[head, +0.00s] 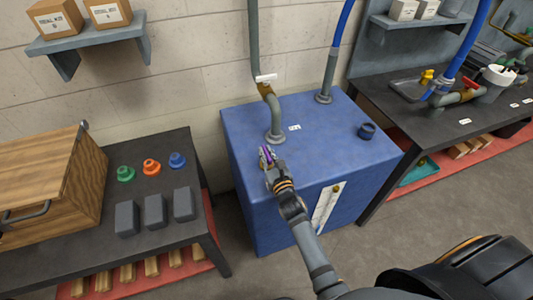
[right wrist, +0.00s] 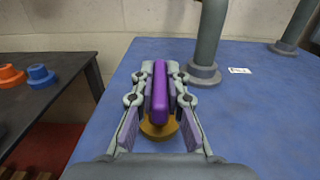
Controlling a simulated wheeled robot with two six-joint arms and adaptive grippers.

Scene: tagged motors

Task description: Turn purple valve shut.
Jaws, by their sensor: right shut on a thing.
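The purple valve handle (right wrist: 160,92) is a narrow upright bar on a brass body (right wrist: 159,128). It stands near the left part of the blue box's top (head: 330,165). My right gripper (head: 268,158) reaches it from the front. In the right wrist view, its two fingers (right wrist: 160,80) are shut on the purple handle, one on each side. In the head view the gripper hides most of the handle, and only a little purple (head: 266,151) shows. My left gripper is not in view.
A grey pipe (head: 275,125) rises behind the valve, with a white-handled valve (head: 266,78) on it. Another pipe (head: 324,95) and a dark blue cap (head: 367,130) stand farther right. A dark table (head: 150,200) with a wooden box (head: 60,185) is at left. A workbench (head: 410,110) is at right.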

